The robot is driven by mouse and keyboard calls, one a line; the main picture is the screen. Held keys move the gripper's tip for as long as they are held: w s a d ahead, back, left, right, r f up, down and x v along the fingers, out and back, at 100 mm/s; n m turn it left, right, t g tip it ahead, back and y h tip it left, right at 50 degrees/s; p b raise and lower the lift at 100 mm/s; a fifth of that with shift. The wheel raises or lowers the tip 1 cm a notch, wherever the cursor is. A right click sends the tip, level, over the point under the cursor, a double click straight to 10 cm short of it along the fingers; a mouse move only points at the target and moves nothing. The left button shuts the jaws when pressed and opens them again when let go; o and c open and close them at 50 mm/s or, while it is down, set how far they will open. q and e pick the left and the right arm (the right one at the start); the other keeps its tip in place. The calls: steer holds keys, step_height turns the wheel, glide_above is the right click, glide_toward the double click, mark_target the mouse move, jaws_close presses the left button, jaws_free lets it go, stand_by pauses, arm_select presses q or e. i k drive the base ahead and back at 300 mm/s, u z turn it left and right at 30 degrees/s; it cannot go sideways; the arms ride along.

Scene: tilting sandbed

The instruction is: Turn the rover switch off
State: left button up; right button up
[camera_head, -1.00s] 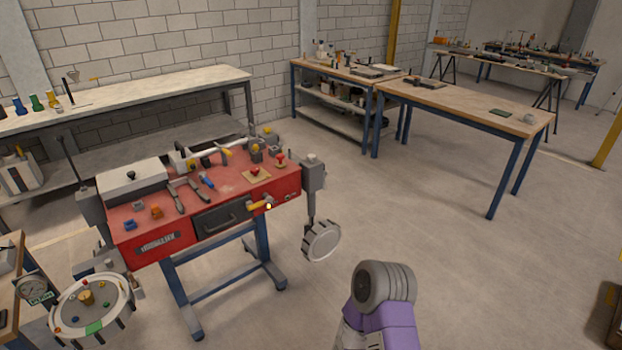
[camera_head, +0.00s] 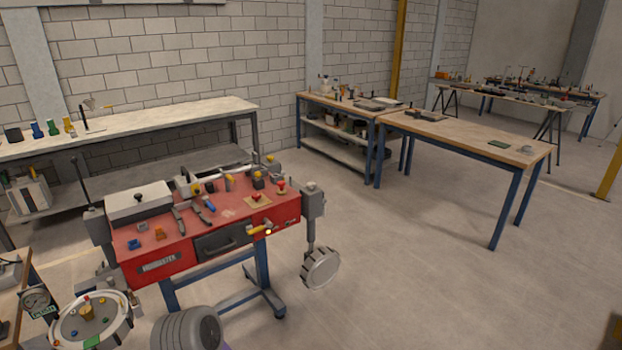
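A red workbench (camera_head: 205,243) on blue legs stands left of centre. Its front has a grey drawer with a handle (camera_head: 222,246) and a yellow lever (camera_head: 259,229) with a bright tip. Red knobs (camera_head: 281,187) stand on its top right, one on a tan plate (camera_head: 257,201). I cannot tell which part, if any, is the rover switch. A grey rounded link of my own arm shows at the bottom left of centre. Neither of my grippers is in view.
A round tray (camera_head: 68,340) and gauge (camera_head: 36,299) are at lower left. A long table (camera_head: 470,134) stands behind right. The floor (camera_head: 450,290) at right is clear.

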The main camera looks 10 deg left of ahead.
mark_target(257, 196)
steer(key=z, duration=0.1)
steer(key=i, duration=1.55)
steer(key=u, duration=0.5)
